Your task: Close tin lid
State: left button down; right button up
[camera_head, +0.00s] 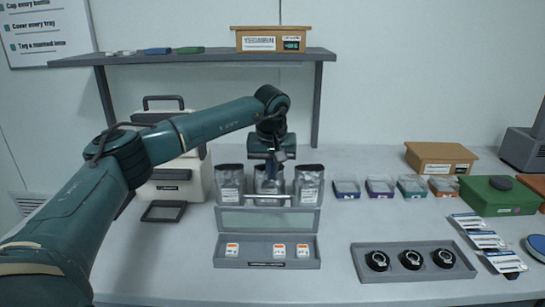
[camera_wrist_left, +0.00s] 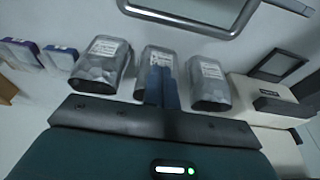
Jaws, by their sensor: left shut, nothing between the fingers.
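The grey tin (camera_head: 229,262) stands open at the front middle of the table, with several small white and orange packs inside. Its lid (camera_head: 268,219), a grey frame with a pale see-through panel, stands raised at the tin's back edge. Part of a grey frame that looks like the lid (camera_wrist_left: 190,20) shows at the top of the left wrist view. My left gripper (camera_head: 274,178) points down behind and above the lid, in front of the middle pouch. Its blue fingers (camera_wrist_left: 162,88) are together and empty. I cannot tell whether they touch the lid. My right gripper is out of view.
Three silver pouches (camera_head: 308,185) stand close behind the lid. A white case (camera_head: 180,180) is to the left, with a dark frame (camera_head: 163,211) before it. A grey tray of black round items (camera_head: 411,260) lies right.

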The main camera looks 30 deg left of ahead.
aim_at(268, 213)
pick_arm(q)
jog(key=s+d+f, duration=0.1)
jog(key=s+f+p, duration=0.1)
jog(key=shift+s+d+f, duration=0.1)
jog(key=shift+s+d, duration=0.3)
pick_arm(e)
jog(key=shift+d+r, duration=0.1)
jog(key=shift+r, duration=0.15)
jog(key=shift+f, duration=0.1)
pick_arm(q)
jog(key=shift+s+d+t+y+b, duration=0.15)
jog(key=shift+s+t+y+b, duration=0.15)
jog(key=shift+s+t+b, duration=0.15)
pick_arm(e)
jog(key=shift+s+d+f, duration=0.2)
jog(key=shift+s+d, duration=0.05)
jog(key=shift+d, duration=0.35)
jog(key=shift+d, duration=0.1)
